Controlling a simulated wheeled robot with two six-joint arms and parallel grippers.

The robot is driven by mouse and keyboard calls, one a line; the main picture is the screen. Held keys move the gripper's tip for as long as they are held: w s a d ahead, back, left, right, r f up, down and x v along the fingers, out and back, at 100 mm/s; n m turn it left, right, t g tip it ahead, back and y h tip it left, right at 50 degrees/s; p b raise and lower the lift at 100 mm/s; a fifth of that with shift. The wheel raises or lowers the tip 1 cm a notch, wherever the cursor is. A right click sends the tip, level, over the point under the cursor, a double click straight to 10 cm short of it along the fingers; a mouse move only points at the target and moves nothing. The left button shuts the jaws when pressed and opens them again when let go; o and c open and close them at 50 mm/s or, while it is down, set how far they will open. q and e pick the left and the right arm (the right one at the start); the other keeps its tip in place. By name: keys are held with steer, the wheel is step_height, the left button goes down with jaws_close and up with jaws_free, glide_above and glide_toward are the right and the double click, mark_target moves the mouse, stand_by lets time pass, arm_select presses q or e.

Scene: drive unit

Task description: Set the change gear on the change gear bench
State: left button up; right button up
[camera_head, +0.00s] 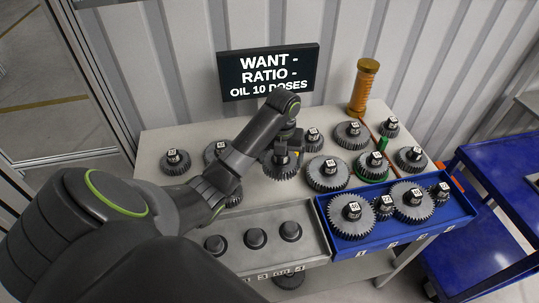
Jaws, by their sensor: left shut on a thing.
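My left gripper (287,147) reaches in from the left and is shut on a dark gear (281,172), above the bench (160,143). The gear's upper part is partly hidden by the gripper, and I cannot tell whether its underside touches the bench top. More dark toothed gears with white-labelled hubs stand on the bench, such as a large one (327,180) to the right of the held gear and a small one (175,160) at the left. My right gripper is not in view.
A grey tray (262,213) with dark pegs (255,239) is at the front. A blue tray (330,230) beside it holds several gears. A black sign (267,72) and an amber cylinder (363,87) stand at the back. A blue cart (490,150) is at right.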

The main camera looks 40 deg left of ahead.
arm_select(q)
steer(key=shift+a, duration=0.1)
steer(key=shift+f, duration=0.25)
step_height(320, 180, down, 5)
steer(key=b, duration=0.5)
steer(key=shift+r, duration=0.15)
steer(key=shift+f, duration=0.6)
step_height(320, 180, down, 3)
steer(key=shift+f, duration=0.3)
